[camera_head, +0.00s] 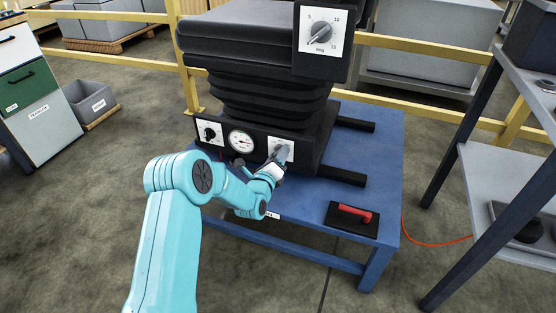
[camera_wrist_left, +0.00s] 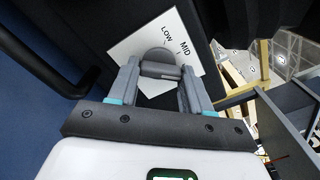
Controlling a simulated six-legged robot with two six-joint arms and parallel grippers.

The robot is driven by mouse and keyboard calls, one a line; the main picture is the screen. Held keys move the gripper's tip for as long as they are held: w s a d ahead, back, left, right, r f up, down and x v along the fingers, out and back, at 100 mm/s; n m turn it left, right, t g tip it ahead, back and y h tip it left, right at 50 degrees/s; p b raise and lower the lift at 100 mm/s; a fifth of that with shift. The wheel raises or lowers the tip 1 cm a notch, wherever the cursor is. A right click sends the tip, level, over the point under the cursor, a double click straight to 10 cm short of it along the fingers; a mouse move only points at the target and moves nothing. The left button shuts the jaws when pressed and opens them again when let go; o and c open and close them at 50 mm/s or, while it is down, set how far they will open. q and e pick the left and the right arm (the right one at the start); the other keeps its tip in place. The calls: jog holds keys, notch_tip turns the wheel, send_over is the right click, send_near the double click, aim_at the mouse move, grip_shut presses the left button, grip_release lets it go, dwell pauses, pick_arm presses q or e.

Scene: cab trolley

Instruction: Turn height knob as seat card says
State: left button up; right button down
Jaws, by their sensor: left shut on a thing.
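The black seat (camera_head: 255,60) with its bellows stands on a blue table. Its front panel carries a small black knob (camera_head: 209,134) on a white plate at left, a round gauge (camera_head: 241,141) in the middle and a white plate (camera_head: 287,147) at right. In the left wrist view my left gripper (camera_wrist_left: 160,72) is shut on the grey height knob (camera_wrist_left: 159,56), with a finger on each side. The plate (camera_wrist_left: 130,47) behind it reads LOW and MID; the rest of its marks are hidden. My right gripper is not in view. No seat card is readable.
A black block with a red handle (camera_head: 354,213) lies on the blue table (camera_head: 385,150) at right. A grey shelf stands at far right, a yellow rail (camera_head: 425,47) behind.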

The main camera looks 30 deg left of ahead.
pick_arm(q)
jog(key=shift+m, duration=0.5)
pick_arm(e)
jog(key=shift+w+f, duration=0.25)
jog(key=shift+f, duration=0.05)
pick_arm(q)
jog(key=o, duration=1.1)
jog(key=shift+c, duration=0.2)
jog(key=p+v, duration=0.3)
jog(key=v, duration=1.3)
jog(key=shift+d+p, duration=0.2)
jog(key=shift+p, duration=0.1)
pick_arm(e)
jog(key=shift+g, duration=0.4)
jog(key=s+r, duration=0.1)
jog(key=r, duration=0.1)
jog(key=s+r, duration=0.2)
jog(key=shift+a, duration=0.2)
pick_arm(q)
jog(key=shift+s, duration=0.15)
